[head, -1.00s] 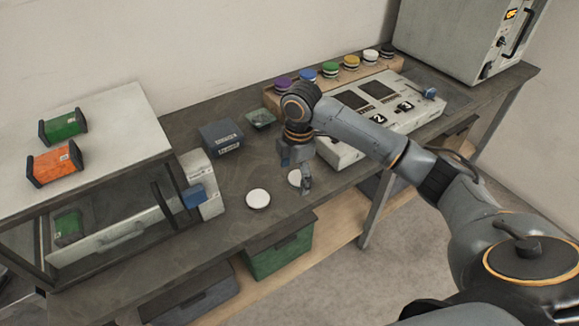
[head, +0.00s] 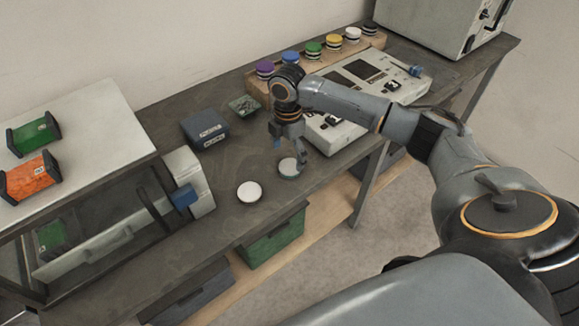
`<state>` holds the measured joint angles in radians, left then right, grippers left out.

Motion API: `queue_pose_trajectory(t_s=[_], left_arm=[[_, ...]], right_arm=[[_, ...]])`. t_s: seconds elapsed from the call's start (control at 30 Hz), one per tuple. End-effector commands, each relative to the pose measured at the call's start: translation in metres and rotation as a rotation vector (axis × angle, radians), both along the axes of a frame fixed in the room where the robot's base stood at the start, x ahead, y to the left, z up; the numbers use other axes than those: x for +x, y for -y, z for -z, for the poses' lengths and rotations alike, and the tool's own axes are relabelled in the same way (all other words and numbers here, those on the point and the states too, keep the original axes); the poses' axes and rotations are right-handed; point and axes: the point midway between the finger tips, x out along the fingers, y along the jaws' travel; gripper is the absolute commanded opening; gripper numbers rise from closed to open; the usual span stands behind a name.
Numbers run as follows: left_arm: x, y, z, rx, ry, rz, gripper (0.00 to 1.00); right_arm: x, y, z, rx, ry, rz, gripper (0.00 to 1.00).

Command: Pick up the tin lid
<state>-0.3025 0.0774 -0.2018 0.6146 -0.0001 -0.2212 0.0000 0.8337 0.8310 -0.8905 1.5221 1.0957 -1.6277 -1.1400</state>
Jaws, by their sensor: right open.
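Two small round white-topped pieces lie on the dark bench. The left one (head: 249,191) is flat and stands clear, with a dark rim. The right one (head: 288,168) has a darker side and is partly hidden by my gripper. I cannot tell for certain which of them is the tin lid. My right gripper (head: 289,158) points down at the right piece, its fingers apart, one on the far left and one at the right edge. Whether they touch it I cannot tell. My left gripper is not in view.
A dark blue box (head: 205,129) and a small green dish (head: 243,106) stand behind. A light control panel (head: 345,129) is close to the right of the gripper. A glass-fronted case (head: 100,215) stands left. The bench's front edge is near both pieces.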

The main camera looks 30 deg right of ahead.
Motion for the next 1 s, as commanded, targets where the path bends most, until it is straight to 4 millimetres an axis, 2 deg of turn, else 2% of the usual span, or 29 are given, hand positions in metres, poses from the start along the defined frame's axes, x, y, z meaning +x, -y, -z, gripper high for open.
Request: queue_pose_trajectory(t_s=[0.13,0.3,0.57,0.8,1.0], left_arm=[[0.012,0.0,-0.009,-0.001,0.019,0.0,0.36],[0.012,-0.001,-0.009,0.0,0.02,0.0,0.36],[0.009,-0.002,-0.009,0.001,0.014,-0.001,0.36],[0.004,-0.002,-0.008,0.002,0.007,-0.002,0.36],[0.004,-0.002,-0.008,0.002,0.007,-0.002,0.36]], right_arm=[[-0.003,0.004,0.022,0.0,-0.006,0.003,0.84],[-0.002,0.004,0.041,-0.001,-0.002,0.001,0.84],[-0.002,0.004,0.044,-0.001,-0.001,0.0,0.84],[-0.002,0.004,0.043,-0.001,-0.001,0.0,0.35],[-0.002,0.004,0.043,-0.001,-0.001,0.001,0.35]])
